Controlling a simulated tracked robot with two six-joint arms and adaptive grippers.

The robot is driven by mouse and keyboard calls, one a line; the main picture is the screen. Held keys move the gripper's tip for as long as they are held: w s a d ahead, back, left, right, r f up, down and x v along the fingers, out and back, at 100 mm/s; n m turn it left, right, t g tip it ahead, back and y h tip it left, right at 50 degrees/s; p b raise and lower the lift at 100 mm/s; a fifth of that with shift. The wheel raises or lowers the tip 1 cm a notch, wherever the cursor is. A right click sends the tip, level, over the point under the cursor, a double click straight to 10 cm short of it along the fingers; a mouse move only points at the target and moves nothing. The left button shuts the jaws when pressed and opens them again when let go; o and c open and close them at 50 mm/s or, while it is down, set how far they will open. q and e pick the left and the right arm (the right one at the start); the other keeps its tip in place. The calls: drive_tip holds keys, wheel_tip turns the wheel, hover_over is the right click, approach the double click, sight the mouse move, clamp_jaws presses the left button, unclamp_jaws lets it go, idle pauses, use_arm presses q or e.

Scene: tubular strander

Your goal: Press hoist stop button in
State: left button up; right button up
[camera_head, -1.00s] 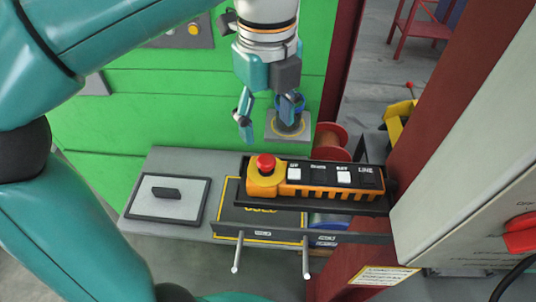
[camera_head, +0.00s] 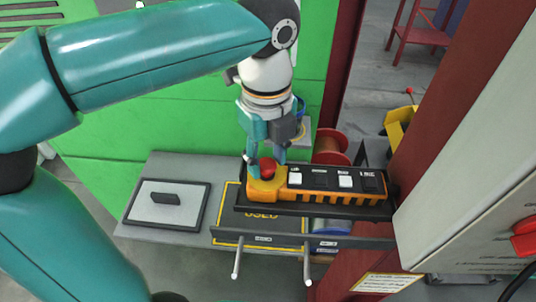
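The hoist control box (camera_head: 330,183) is orange and black and lies on a dark shelf. It has white and black buttons along its top. The red mushroom stop button (camera_head: 265,170) sits on its yellow left end. My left gripper (camera_head: 267,168) points down over that end, with its fingers apart on either side of the red button. The fingers partly hide the button, and I cannot tell whether they touch it or whether it is pushed in. My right gripper is not in view.
A grey table (camera_head: 150,228) carries a framed grey plate with a black handle (camera_head: 165,198). A dark tray marked USED (camera_head: 258,225) lies in front of the box. A red post (camera_head: 432,110) and a grey cabinet (camera_head: 480,190) stand close on the right.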

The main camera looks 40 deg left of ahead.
sight(267, 162)
use_arm(q)
clamp_jaws()
drive_tip(key=shift+f, duration=0.55)
drive_tip(key=o, duration=0.5)
unclamp_jaws()
drive_tip(key=shift+o, duration=0.2)
drive_tip(key=shift+r, duration=0.1)
wheel_tip(267, 162, up, 12)
